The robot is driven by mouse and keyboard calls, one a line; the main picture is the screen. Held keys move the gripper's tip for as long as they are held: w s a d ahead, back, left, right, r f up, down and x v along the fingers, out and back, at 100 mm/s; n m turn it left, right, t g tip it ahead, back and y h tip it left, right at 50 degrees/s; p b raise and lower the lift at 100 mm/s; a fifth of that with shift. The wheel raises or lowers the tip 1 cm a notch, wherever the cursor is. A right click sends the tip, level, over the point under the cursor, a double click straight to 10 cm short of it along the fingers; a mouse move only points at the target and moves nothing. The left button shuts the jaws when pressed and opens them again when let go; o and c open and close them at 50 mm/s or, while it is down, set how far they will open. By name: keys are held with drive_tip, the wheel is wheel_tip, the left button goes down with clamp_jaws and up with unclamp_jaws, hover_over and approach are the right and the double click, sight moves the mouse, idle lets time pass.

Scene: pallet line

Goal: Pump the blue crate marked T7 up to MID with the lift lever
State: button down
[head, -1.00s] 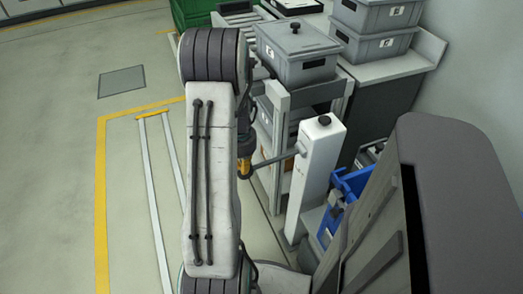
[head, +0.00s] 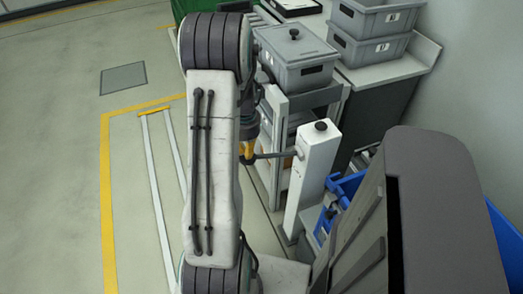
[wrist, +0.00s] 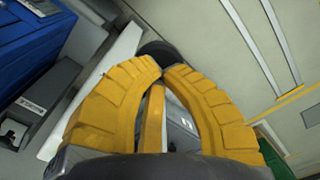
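The lift lever (head: 274,156) is a thin dark bar running left from a white post (head: 312,175) with a black knob on top. My gripper (wrist: 162,68) has yellow fingers closed together at the lever's dark round end (wrist: 158,50) in the wrist view. In the head view my arm hides most of it, and only a yellow part shows at the lever's left end. A blue crate (head: 346,187) shows partly behind the post. A blue crate wall (wrist: 35,38) fills the wrist view's upper left. No T7 mark or MID mark is readable.
A grey lidded bin (head: 298,72) sits on a frame behind the lever. Stacked grey bins (head: 368,50) stand on a counter at the back right. Another blue edge (head: 503,235) shows at far right. The floor at left (head: 60,160) is clear, with yellow and white lines.

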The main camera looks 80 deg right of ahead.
idle(0.5)
drive_tip(key=shift+r+p, duration=2.25)
drive_tip(key=shift+r, duration=0.8)
drive_tip(key=shift+a, duration=0.1)
drive_tip(key=s+a+f+y, duration=0.1)
drive_tip(key=a+y, duration=0.2)
drive_tip(key=a, duration=0.5)
drive_tip(key=w+a+r+n+t+h, duration=0.1)
drive_tip(key=w+a+r+n, duration=0.3)
drive_tip(key=a, duration=0.6)
drive_tip(key=w+a+r+n+t+h+p, duration=0.1)
drive_tip(key=w+a+r+n, duration=0.3)
drive_tip(key=a+r+n, duration=0.3)
drive_tip(key=w+a+r+n+t+h, duration=0.1)
drive_tip(key=w+a+r+n, duration=0.3)
drive_tip(key=a+r, duration=0.3)
drive_tip(key=shift+a+n, duration=0.9)
drive_tip(key=shift+a, duration=1.9)
drive_tip(key=shift+d, duration=0.2)
